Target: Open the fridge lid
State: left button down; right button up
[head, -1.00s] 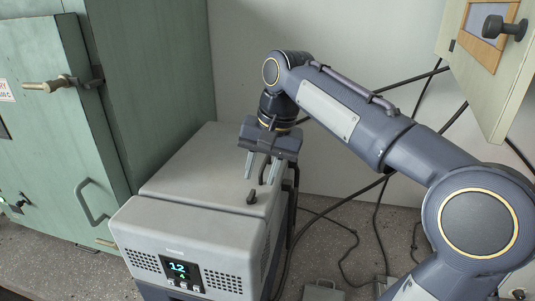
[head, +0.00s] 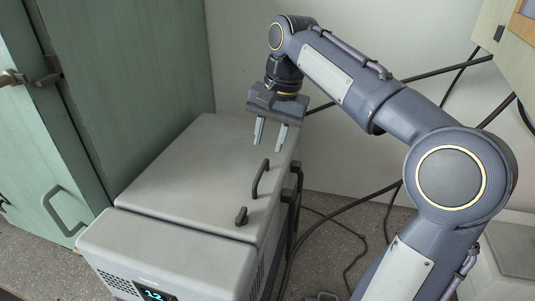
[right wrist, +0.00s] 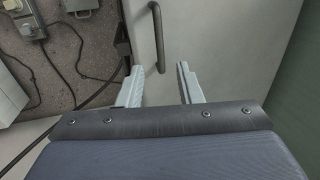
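The fridge (head: 165,255) is a grey chest with a display on its front. Its flat lid (head: 190,165) lies closed on top. A dark bar handle (head: 260,178) stands on the lid near its right edge, with a small dark knob (head: 241,215) nearer the front. My right gripper (head: 270,143) hangs above the lid, behind the handle, open with nothing between its fingers. In the right wrist view the handle (right wrist: 158,38) shows ahead of the two parted fingertips (right wrist: 160,75), apart from them. My left gripper is not in view.
A green cabinet (head: 130,80) stands close along the fridge's left side. Dark cables (head: 350,240) run over the floor and wall on the right. A pale panel (head: 490,50) juts in at the upper right.

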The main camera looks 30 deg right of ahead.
aim_at(262, 169)
jog(key=f, duration=0.4)
jog(key=a+f, duration=0.1)
jog(key=f, duration=0.1)
jog(key=shift+w+a+f, duration=0.1)
jog(key=shift+w+f, duration=0.2)
jog(key=shift+w, duration=0.05)
grip_shut()
